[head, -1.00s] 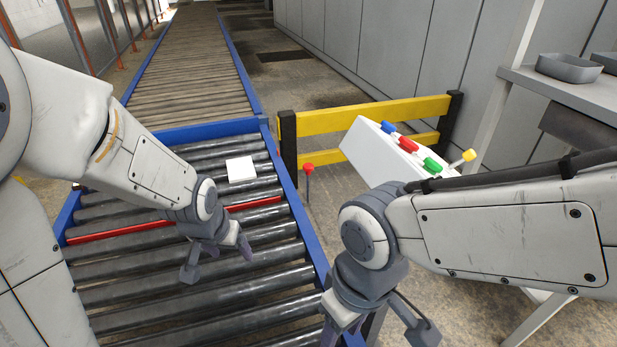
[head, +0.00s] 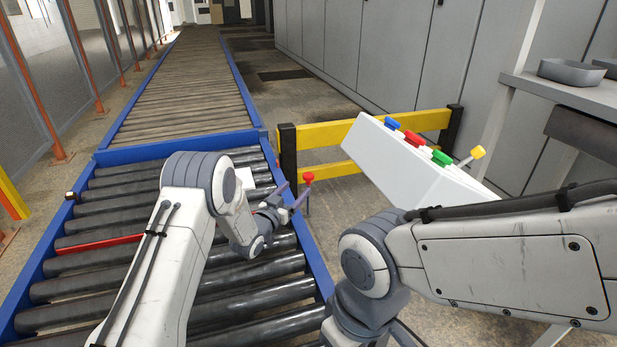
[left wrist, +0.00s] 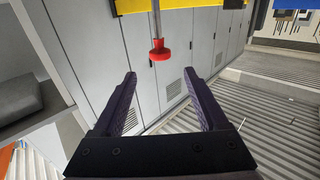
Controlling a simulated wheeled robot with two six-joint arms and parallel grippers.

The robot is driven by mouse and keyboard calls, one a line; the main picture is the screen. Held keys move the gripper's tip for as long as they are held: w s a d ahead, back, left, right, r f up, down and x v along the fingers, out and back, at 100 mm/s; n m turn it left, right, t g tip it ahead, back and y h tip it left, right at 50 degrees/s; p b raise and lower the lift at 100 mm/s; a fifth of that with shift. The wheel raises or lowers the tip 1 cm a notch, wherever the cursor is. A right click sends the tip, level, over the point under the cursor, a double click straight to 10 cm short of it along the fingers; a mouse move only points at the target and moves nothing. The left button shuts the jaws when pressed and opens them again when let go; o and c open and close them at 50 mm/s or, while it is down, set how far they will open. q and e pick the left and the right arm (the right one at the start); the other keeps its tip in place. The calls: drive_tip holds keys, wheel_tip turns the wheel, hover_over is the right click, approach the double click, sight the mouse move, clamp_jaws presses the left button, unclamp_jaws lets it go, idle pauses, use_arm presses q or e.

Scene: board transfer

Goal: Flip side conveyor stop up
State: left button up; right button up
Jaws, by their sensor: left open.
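A lever with a red knob (head: 308,177) stands beside the right rail of the conveyor, near the yellow barrier. A red bar (head: 98,244) lies across between the rollers, partly hidden by my left arm. My left gripper (head: 291,198) is open and empty, reaching over the right rail close to the red knob. In the left wrist view the red knob (left wrist: 160,49) appears ahead, between the lines of the two open fingers and beyond their tips. It is not touched.
A white box (head: 246,178) on the rollers is partly hidden by my left arm. A yellow barrier (head: 327,132) stands behind the lever. A white panel (head: 385,160) with blue, red and green switches and a yellow-knobbed lever (head: 478,152) stands to the right.

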sight(306, 179)
use_arm(q)
drive_tip(key=b+x, duration=0.3)
drive_tip(key=x, duration=0.5)
drive_tip(key=shift+w+d+f, duration=0.15)
drive_tip(key=shift+w, duration=0.05)
drive_tip(key=shift+w+d+b, duration=0.3)
drive_tip(key=shift+w+b, duration=0.05)
drive_tip(key=shift+w, duration=0.2)
drive_tip(key=shift+c, duration=0.3)
clamp_jaws()
idle(0.4)
